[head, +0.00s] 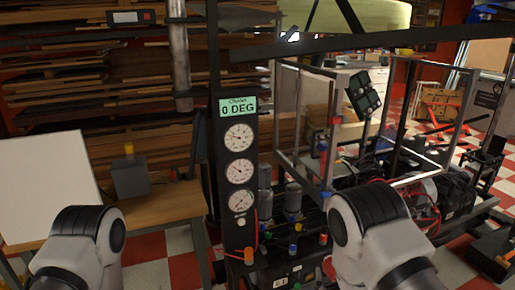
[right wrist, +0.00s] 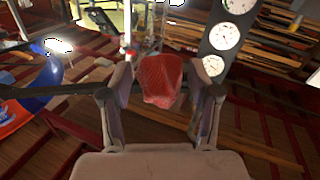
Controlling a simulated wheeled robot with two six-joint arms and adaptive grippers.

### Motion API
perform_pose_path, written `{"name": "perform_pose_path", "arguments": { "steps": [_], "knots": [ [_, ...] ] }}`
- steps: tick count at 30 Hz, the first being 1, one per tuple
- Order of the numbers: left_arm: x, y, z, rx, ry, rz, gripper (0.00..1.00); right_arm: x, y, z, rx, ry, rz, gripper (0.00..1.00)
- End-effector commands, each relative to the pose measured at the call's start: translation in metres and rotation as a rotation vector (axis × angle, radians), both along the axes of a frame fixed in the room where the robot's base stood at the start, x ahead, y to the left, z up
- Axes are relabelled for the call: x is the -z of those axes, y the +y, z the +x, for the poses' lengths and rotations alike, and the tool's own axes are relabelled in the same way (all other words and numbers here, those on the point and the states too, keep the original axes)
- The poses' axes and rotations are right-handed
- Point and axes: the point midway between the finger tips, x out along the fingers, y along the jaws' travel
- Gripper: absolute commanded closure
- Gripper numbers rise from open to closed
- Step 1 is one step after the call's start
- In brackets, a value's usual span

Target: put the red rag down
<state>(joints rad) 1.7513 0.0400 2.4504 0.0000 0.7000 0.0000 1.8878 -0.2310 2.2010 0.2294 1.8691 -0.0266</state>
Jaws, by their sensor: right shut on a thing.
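The red rag (right wrist: 162,79) shows in the right wrist view as a bunched, textured red cloth. It sits between the fingers of my right gripper (right wrist: 163,88), which is shut on it.
A black panel with round gauges (head: 238,170) and a green "0 DEG" display (head: 238,107) stands in the middle. A framed rig (head: 307,120) is to the right. A wooden bench (head: 165,203) with a grey box (head: 130,178) and white board (head: 40,185) is left.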

Motion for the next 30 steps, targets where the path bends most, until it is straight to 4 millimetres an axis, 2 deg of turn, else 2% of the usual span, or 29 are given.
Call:
{"name": "perform_pose_path", "arguments": {
  "steps": [1,3,11,14,17,27,30],
  "knots": [
    [-0.026,0.000,0.000,0.000,0.001,0.000,0.14,-0.027,0.000,-0.003,-0.001,0.001,-0.001,0.78],
    [-0.034,0.000,0.000,0.000,0.001,0.000,0.14,-0.037,0.000,-0.006,-0.001,0.002,-0.002,0.78],
    [-0.033,0.000,-0.001,0.000,0.001,0.000,0.14,-0.038,0.001,-0.009,-0.004,0.000,-0.002,0.78],
    [-0.033,0.000,-0.001,0.000,0.001,0.000,0.14,-0.041,0.007,-0.014,-0.040,0.002,-0.003,0.78],
    [-0.033,0.000,-0.001,0.000,0.001,0.000,0.14,-0.048,0.024,-0.025,-0.125,0.002,-0.002,0.78],
    [-0.033,0.000,0.000,0.000,0.001,0.000,0.14,-0.084,0.110,-0.078,-0.583,0.002,-0.005,0.78],
    [-0.033,0.000,0.000,0.000,0.001,0.000,0.14,-0.090,0.125,-0.088,-0.661,0.001,-0.003,0.78]
  ]
}}
